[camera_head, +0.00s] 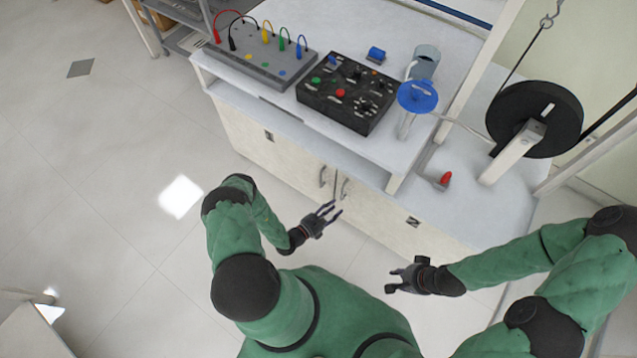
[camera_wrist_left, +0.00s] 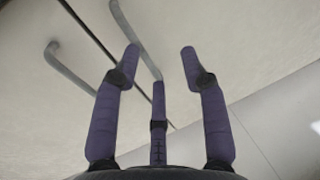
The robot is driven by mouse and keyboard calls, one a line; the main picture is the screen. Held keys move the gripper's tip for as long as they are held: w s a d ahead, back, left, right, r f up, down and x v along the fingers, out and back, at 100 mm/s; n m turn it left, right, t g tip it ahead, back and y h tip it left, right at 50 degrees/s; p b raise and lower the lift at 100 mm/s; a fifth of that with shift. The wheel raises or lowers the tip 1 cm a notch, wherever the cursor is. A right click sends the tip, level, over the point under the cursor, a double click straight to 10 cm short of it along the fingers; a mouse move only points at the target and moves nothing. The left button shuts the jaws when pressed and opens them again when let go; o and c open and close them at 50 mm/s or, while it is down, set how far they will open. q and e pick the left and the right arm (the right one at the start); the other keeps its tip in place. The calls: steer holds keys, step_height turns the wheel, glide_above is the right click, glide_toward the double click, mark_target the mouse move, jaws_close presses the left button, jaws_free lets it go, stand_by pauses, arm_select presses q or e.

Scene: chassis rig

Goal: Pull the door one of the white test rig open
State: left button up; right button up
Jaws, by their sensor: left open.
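The white test rig (camera_head: 228,128) has a cabinet front with two shut doors below its worktop. Two upright bar handles (camera_head: 323,177) (camera_head: 344,187) sit either side of the door seam. I cannot tell which door is door one. My left gripper (camera_head: 332,211) is open and empty, just in front of and below the handles. In the left wrist view, its spread fingers (camera_wrist_left: 160,62) point at the door front, with both handles (camera_wrist_left: 68,67) (camera_wrist_left: 136,42) beyond the tips. No contact shows. My right gripper (camera_head: 389,281) is open and empty, lower right, away from the doors.
A grey panel with coloured leads (camera_head: 262,62) and a black control box (camera_head: 345,92) stand on the worktop. A blue-topped stand (camera_head: 417,97) and a black wheel (camera_head: 535,118) are to the right. The floor left of the rig is clear.

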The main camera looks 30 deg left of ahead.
arm_select(q)
steer(key=s+a+f+n+t+y, duration=0.2)
steer(key=a+n+y, duration=0.2)
steer(key=a+y, duration=0.5)
steer(key=w+a+h+b, duration=0.1)
steer(key=w+a+b, duration=0.1)
steer(key=w, duration=0.8)
steer(key=shift+w+b, duration=0.3)
steer(key=shift+b, duration=0.1)
steer(key=shift+a, duration=0.1)
jaws_close()
